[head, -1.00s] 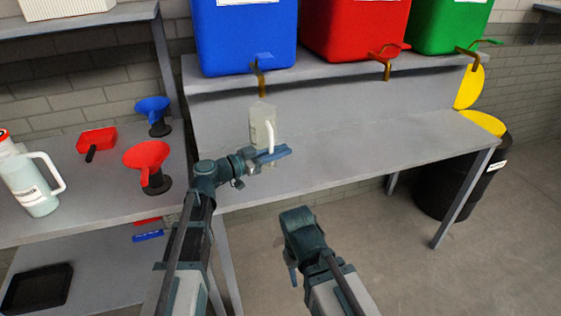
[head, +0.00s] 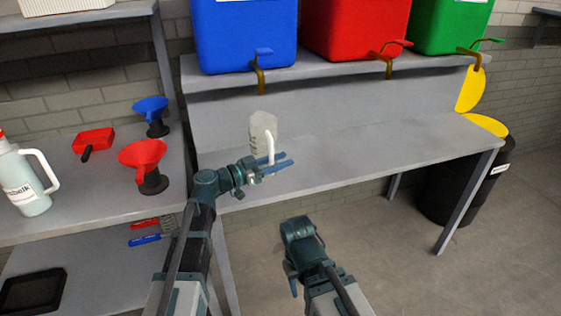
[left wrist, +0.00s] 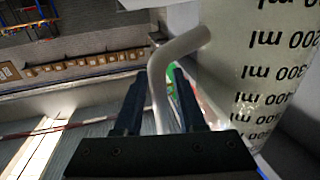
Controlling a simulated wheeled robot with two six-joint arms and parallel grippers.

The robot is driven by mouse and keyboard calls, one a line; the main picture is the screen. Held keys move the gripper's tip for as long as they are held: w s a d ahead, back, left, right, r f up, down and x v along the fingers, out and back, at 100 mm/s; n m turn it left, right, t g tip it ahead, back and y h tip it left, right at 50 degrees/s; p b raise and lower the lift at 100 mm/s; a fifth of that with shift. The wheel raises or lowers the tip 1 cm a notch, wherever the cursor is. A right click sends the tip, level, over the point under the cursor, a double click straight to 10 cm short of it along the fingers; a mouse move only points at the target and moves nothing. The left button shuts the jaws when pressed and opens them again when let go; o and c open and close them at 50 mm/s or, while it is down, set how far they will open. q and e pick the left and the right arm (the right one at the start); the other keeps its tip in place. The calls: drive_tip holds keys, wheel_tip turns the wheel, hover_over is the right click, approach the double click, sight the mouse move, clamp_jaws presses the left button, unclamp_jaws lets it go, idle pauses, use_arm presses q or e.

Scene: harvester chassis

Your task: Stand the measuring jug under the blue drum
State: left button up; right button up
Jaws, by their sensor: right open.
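The measuring jug (head: 259,132), clear and whitish with a white handle, is upright on the lower bench, below the blue drum's tap (head: 261,72) in the head view. Its base is partly hidden by my left gripper. The blue drum (head: 243,35) stands on the raised shelf. My left gripper (head: 284,161) is open, its two blue fingers apart. In the left wrist view, the jug's handle (left wrist: 160,80) lies between the fingers (left wrist: 157,95), and the jug's printed scale (left wrist: 275,80) is close at the right. My right gripper (head: 292,278) is open and empty, low before the bench.
A red drum (head: 352,28) and a green drum (head: 448,25) stand beside the blue one. The bench (head: 390,145) is clear to the right. The left table holds a blue funnel (head: 151,108), a red funnel (head: 143,155), a red scoop (head: 94,139) and a white jug (head: 22,182).

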use_arm(q)
drive_tip(key=shift+o, duration=0.2)
drive_tip(key=shift+r, duration=0.1)
drive_tip(key=v, duration=1.2)
drive_tip(key=shift+r, duration=0.1)
drive_tip(key=s+d+f+n+g+y+p, duration=0.2)
drive_tip(key=s+d+g+y+p, duration=0.2)
drive_tip(key=s+d+p, duration=0.15)
drive_tip(key=s+d+f+n+g+y+p, duration=0.1)
drive_tip(key=s+d+f+g+y+p, duration=0.2)
drive_tip(key=s+d+g+p, duration=0.25)
drive_tip(key=s+a+r+n+y+p, duration=0.3)
drive_tip(key=s+a+n+y+p, duration=0.2)
drive_tip(key=s+y+p, duration=0.4)
drive_tip(key=shift+s+a+y, duration=0.5)
drive_tip(key=shift+a+y, duration=0.1)
drive_tip(key=shift+a, duration=0.15)
